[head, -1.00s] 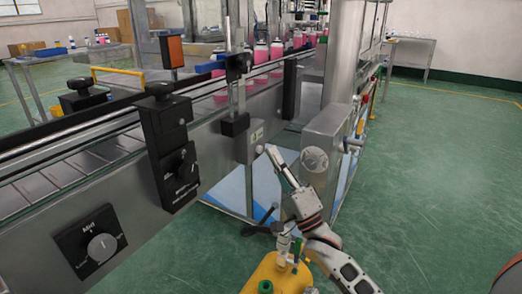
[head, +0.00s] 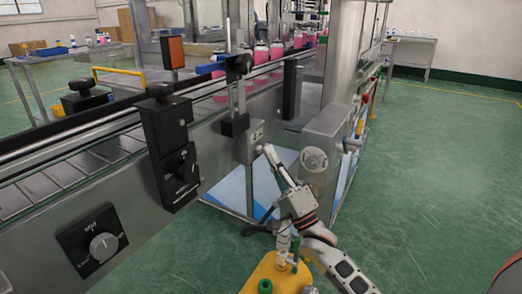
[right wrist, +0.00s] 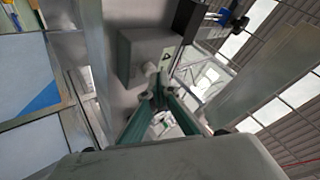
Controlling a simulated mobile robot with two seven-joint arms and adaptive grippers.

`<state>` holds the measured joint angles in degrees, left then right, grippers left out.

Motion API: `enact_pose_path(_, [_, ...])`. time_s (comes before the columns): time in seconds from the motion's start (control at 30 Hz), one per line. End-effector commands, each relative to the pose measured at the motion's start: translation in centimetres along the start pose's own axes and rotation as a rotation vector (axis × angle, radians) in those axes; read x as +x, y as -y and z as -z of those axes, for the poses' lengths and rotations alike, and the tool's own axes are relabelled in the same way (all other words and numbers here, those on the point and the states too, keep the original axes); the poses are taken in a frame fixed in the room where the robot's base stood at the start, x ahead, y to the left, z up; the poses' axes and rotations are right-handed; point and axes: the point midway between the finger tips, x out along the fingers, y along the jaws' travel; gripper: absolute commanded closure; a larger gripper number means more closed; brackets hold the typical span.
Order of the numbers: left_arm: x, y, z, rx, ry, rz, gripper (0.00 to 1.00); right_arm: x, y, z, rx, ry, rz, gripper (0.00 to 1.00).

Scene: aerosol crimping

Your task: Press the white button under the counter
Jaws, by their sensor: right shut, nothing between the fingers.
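The white button (head: 258,149) is a small round knob on the side of a grey box (head: 246,141) fixed under the conveyor counter. It also shows in the right wrist view (right wrist: 149,68), on the grey box (right wrist: 138,54) there. My right gripper (head: 267,149) is shut and empty. Its fingertips are just right of the button in the head view. In the right wrist view the green-sided fingers (right wrist: 157,82) point toward the button, their tips very close to it. I cannot tell whether they touch. My left gripper is not in view.
A steel box with a round plate (head: 315,158) stands just right of my right arm. Black control units (head: 172,155) and a dial panel (head: 92,242) line the counter's front at left. Pink bottles (head: 261,54) stand on the conveyor. The green floor at right is clear.

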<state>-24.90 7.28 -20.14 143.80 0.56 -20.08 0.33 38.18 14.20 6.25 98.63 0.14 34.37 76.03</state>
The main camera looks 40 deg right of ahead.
Motion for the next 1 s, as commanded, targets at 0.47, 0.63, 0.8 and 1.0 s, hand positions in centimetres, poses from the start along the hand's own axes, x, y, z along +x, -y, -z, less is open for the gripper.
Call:
enact_pose_path(0.47, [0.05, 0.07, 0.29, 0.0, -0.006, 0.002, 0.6, 0.38, -0.27, -0.27, 0.0, -0.001, 0.0, 1.0])
enact_pose_path(0.63, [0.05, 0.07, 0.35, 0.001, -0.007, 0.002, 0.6, 0.52, -0.36, -0.35, 0.0, -0.001, 0.0, 1.0])
enact_pose_path(0.8, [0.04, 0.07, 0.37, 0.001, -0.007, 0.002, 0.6, 0.58, -0.4, -0.4, 0.0, -0.001, 0.0, 1.0])
enact_pose_path(1.0, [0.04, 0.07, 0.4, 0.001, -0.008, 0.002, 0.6, 0.58, -0.37, -0.4, 0.0, 0.0, 0.0, 1.0])
